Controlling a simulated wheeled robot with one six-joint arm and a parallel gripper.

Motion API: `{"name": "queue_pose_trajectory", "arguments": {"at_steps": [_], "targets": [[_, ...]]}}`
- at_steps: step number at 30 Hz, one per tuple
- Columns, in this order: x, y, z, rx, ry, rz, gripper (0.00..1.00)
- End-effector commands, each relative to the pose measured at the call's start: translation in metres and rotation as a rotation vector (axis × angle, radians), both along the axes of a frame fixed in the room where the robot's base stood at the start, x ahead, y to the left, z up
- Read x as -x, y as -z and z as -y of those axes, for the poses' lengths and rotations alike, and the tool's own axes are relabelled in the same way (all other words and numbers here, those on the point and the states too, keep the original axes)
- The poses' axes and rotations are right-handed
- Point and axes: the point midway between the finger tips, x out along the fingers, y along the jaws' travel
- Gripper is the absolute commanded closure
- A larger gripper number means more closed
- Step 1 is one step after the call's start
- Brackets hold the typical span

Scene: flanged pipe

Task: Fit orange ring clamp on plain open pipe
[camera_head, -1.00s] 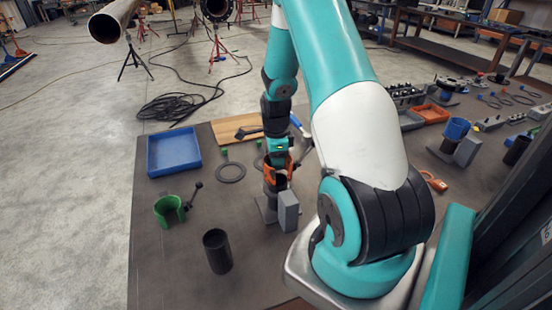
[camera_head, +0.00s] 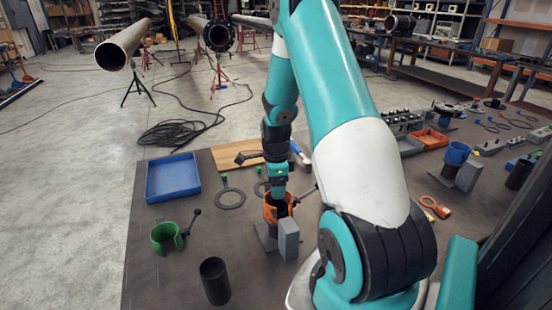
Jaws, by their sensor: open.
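The orange ring clamp (camera_head: 269,213) sits upright on a dark post of a grey stand (camera_head: 289,240) on the table, with a dark handle out to its right. My gripper (camera_head: 279,193) points down right at the clamp's top edge. Its fingers are small and partly hidden, and I cannot tell whether they touch the clamp. The plain open pipe (camera_head: 125,46) is at the upper left, beyond the table, on a tripod stand, with its bare end toward me. A second pipe with a dark flange (camera_head: 220,38) lies to its right.
A green clamp (camera_head: 165,239), a black cylinder (camera_head: 215,281), a blue tray (camera_head: 172,178) and a dark ring (camera_head: 231,199) are on the table (camera_head: 160,285). A blue clamp (camera_head: 457,152) stands at the right. Black cable (camera_head: 175,132) lies on the floor between table and pipes.

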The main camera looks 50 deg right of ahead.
Motion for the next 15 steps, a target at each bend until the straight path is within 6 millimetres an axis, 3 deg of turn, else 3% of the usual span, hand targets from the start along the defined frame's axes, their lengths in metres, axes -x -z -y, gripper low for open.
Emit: {"name": "queue_pose_trajectory", "arguments": {"at_steps": [15], "targets": [[-0.001, -0.124, 0.0, 0.005, 0.0, 0.006, 0.3]]}}
